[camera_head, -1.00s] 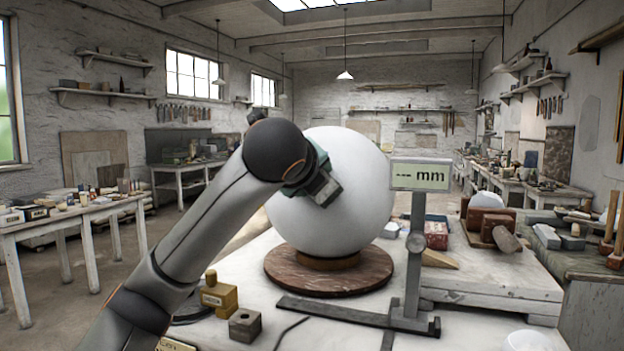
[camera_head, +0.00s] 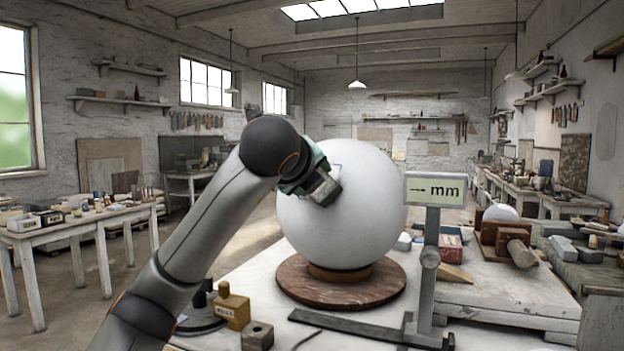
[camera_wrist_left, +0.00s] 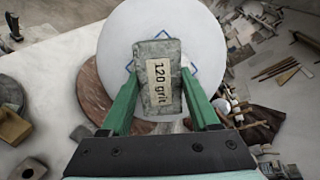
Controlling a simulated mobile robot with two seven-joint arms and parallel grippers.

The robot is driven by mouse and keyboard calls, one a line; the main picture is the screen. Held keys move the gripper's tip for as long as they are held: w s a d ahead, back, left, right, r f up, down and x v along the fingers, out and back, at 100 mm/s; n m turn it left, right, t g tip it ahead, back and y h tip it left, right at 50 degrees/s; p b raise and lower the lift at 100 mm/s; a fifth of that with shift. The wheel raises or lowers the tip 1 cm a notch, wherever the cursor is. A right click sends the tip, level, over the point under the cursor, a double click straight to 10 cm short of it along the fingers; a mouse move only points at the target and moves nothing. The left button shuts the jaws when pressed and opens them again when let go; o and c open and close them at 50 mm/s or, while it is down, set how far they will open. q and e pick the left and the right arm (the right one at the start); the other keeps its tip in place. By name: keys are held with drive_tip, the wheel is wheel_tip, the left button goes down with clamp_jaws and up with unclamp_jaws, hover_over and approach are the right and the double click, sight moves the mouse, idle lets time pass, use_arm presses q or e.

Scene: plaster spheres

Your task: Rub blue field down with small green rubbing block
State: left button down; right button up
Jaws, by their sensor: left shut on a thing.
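A large white plaster sphere (camera_head: 350,220) sits on a round brown base on the bench. My right gripper is not in view.
A gauge (camera_head: 435,189) with an "mm" display stands right of the sphere. A yellow block (camera_head: 233,308) and a grey block (camera_head: 257,335) lie at the bench's front left. Wooden blocks and a small sphere (camera_head: 500,212) are on a raised board at right.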

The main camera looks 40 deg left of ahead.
sight(327, 192)
use_arm(q)
drive_tip(key=shift+d+f+b, duration=0.45)
drive_tip(key=shift+d+f, duration=0.15)
drive_tip(key=shift+d, duration=0.2)
drive_tip(key=shift+d+f+b, duration=0.4)
drive_tip(key=shift+d+f, duration=0.15)
drive_tip(key=shift+d, duration=0.2)
drive_tip(key=shift+a+r+p, duration=0.4)
drive_tip(key=shift+a+r, duration=0.3)
drive_tip(key=shift+a, duration=0.25)
drive_tip(key=shift+a+r+p, duration=0.4)
drive_tip(key=shift+a+r, duration=0.25)
drive_tip(key=shift+a, duration=0.25)
drive_tip(key=shift+s+d+f+b, duration=0.15)
drive_tip(key=shift+d+f+b, duration=0.25)
drive_tip(key=shift+d, duration=0.3)
drive_tip(key=shift+s+d, duration=0.35)
drive_tip(key=shift+d, duration=0.1)
